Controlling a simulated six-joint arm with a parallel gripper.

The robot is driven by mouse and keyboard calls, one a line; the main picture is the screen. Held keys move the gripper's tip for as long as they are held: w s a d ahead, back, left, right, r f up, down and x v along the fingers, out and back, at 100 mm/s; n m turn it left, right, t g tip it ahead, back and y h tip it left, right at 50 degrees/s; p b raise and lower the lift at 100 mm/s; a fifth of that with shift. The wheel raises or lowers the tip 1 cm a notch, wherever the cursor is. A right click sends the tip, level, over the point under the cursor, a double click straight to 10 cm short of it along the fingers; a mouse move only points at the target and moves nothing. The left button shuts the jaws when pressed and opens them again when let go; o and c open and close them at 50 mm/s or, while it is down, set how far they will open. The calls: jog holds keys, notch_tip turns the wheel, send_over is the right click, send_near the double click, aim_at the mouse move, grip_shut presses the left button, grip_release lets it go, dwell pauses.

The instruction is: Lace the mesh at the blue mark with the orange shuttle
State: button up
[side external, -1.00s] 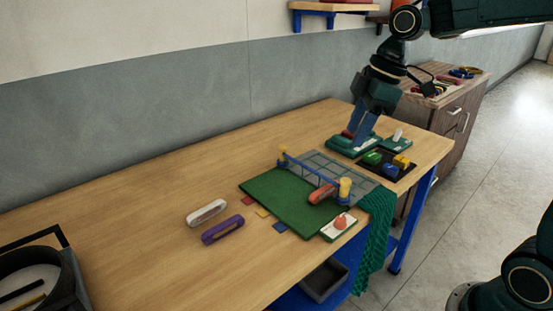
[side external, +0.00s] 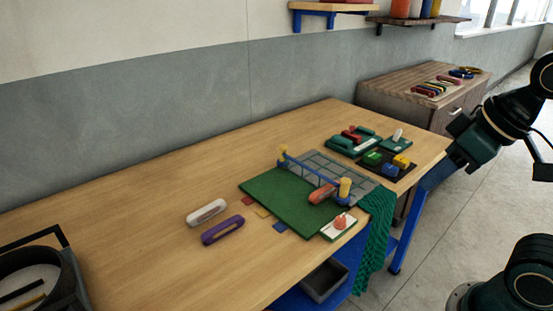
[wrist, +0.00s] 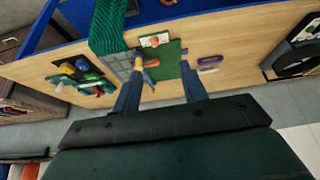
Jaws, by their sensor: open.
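The orange shuttle (side external: 321,193) lies on the green mat (side external: 270,195), near the right end of the blue rail (side external: 308,170) between two yellow posts. A grey mesh (side external: 325,168) lies behind the rail. Along the mat's front edge are red, yellow and blue patches; the blue patch (side external: 280,226) is nearest the camera. I cannot tell whether it is the blue mark meant. My gripper (wrist: 161,66) is open and empty, away from the shuttle. In the side view it is beyond the table's right end (side external: 436,174).
A white shuttle (side external: 207,212) and a purple shuttle (side external: 223,230) lie left of the mat. A white card (side external: 339,227) bears an orange knob. Green netting (side external: 374,230) hangs over the edge. Behind are a dark tray (side external: 386,165) of coloured blocks and a green holder (side external: 354,144) with red pieces.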

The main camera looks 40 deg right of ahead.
jog(key=shift+s+d+f, duration=0.1)
jog(key=shift+s+f, duration=0.1)
jog(key=shift+s, duration=0.15)
jog(key=shift+c, duration=0.6)
jog(key=shift+w, duration=0.1)
jog(key=c, duration=0.7)
jog(key=shift+w+d+r, duration=0.1)
jog(key=shift+w+r, duration=0.05)
jog(key=shift+w, duration=0.1)
grip_shut()
jog(key=w+n+g+h, duration=0.35)
jog(key=w+n, duration=0.45)
jog(key=w, duration=1.2)
jog(key=w+a+f+n+h, duration=0.1)
jog(key=w+a+f+n, duration=0.2)
jog(key=a+f, duration=0.1)
jog(key=w+a+f+n+g+h, duration=0.1)
jog(key=w+a+f+n+h, duration=0.1)
jog(key=f, duration=0.5)
jog(key=w+a+f+n+g+h, duration=0.1)
jog(key=w+a+f+n+h, duration=0.1)
jog(key=w+a+f+n, duration=0.2)
notch_tip(320, 180, down, 2)
jog(key=shift+a+f+n, duration=0.1)
jog(key=shift+a+n, duration=0.2)
jog(key=shift+a, duration=0.5)
